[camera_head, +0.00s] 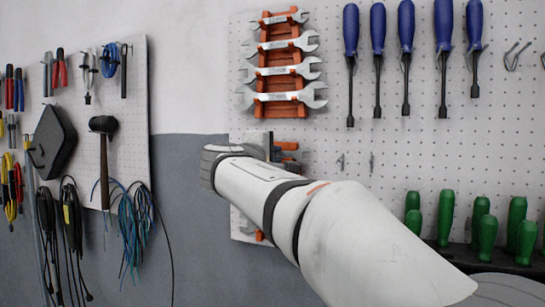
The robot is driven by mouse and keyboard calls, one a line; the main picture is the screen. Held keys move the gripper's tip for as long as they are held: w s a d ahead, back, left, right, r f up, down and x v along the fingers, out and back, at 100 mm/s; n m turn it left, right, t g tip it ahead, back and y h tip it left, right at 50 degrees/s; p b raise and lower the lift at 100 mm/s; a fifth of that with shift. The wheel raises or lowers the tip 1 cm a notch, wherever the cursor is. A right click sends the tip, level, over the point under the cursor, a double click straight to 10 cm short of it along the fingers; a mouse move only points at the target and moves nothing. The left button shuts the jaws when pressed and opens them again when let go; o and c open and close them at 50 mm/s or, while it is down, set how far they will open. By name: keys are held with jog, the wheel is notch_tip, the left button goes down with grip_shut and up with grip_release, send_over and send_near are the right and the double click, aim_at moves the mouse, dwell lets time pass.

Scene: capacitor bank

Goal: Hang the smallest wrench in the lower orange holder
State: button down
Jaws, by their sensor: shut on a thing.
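Several silver wrenches hang across an upper orange holder (262,85) on the pegboard, graded from a small one (280,18) at the top to the largest (285,97) at the bottom. Below it, the lower orange holder (288,146) shows only in part, with a bit more orange (260,236) under my arm. My gripper (270,144) is in front of the lower holder, mostly hidden behind my own wrist. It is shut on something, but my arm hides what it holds. I cannot tell whether the held thing touches the holder.
Blue screwdrivers (378,28) hang to the right of the upper holder. Green-handled tools (445,218) stand in a dark rack at the lower right. A hammer (104,124), pliers and cables hang on the left pegboard. The board right of my gripper is mostly bare.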

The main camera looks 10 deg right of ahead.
jog(key=c, duration=1.3)
grip_release()
jog(key=b+v, duration=0.2)
jog(key=v, duration=0.5)
jog(key=s+d+f+m+g+y, duration=0.1)
jog(key=s+d+f+g+y, duration=0.15)
jog(key=f, duration=0.55)
jog(key=s+d+f+m+g+y, duration=0.15)
jog(key=s+f, duration=0.25)
jog(key=f, duration=0.5)
jog(key=s+d+f+m+g+y, duration=0.1)
jog(key=s+d+f+m+g, duration=0.15)
jog(key=f, duration=0.55)
jog(key=s+a+f+m+g+y, duration=0.1)
jog(key=s+f+m+y, duration=0.1)
jog(key=s+f, duration=0.3)
jog(key=s+a+f+m+g+y, duration=0.1)
jog(key=s+f+m+g, duration=0.1)
jog(key=s+f, duration=0.3)
jog(key=s+a+f+m+g+y, duration=0.1)
jog(key=s+f+g+y, duration=0.1)
jog(key=s+f, duration=0.3)
notch_tip(320, 180, down, 3)
jog(key=shift+s+a+f+m+y, duration=0.1)
jog(key=shift+a+f+m+y, duration=0.1)
jog(key=shift+m+y, duration=0.15)
